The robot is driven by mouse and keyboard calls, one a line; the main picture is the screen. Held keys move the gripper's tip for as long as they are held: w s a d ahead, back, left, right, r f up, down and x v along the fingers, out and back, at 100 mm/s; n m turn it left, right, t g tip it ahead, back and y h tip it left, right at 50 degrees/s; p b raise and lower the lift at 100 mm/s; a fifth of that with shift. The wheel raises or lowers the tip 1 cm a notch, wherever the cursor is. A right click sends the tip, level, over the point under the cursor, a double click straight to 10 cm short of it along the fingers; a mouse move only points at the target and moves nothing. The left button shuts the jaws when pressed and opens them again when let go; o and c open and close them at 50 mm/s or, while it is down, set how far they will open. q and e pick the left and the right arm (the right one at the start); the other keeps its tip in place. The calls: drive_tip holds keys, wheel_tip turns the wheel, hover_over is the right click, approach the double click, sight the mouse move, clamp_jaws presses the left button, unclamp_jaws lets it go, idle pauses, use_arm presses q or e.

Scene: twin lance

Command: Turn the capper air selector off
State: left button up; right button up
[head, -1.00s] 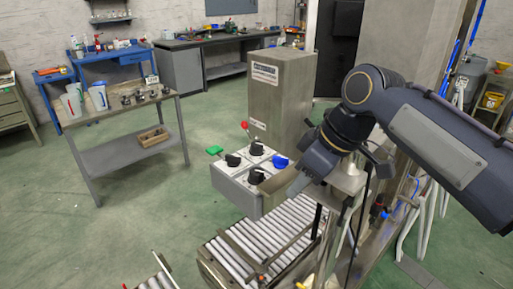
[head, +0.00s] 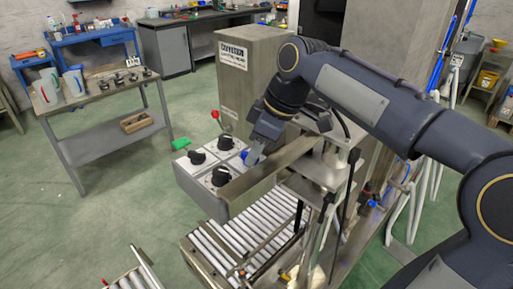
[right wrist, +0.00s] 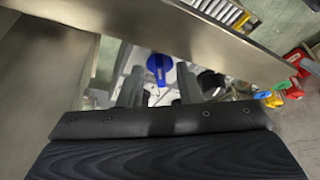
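A grey control box (head: 205,190) has a light top panel with several black knobs (head: 221,176), a blue knob (head: 247,157), a red-ball lever (head: 215,114) and a green-handled lever (head: 181,144). I cannot read which control is labelled capper air. My right gripper (head: 255,153) points down at the blue knob's corner of the panel. In the right wrist view, its fingers (right wrist: 158,88) are apart, and the blue knob (right wrist: 158,66) shows beyond the gap between them. Contact with the knob is not visible. My left gripper is not in view.
A metal beam (head: 270,168) runs right beside the blue knob and crosses the right wrist view. A grey cabinet (head: 240,80) stands behind the panel. A roller conveyor (head: 235,245) lies below. A side table (head: 110,145) stands left, with open floor between.

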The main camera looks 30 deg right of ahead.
clamp_jaws()
drive_tip(key=shift+m, duration=0.4)
drive_tip(key=m, duration=0.1)
drive_tip(key=m+t+h, duration=0.1)
drive_tip(key=m, duration=0.1)
drive_tip(key=m+p, duration=0.1)
drive_tip(key=shift+s+a+r+m+h, duration=0.1)
drive_tip(key=shift+s+a+m+h, duration=0.1)
drive_tip(key=shift+a+m+h, duration=0.15)
drive_tip(key=m, duration=0.1)
drive_tip(key=m+h, duration=0.1)
drive_tip(key=m, duration=0.1)
drive_tip(key=shift+a+m+t+p, duration=0.2)
drive_tip(key=shift+m+t+p, duration=0.05)
drive_tip(key=shift+t+p, duration=0.15)
drive_tip(key=shift+a+m+h, duration=0.1)
drive_tip(key=shift+m+h, duration=0.65)
drive_tip(key=shift+m, duration=0.65)
unclamp_jaws()
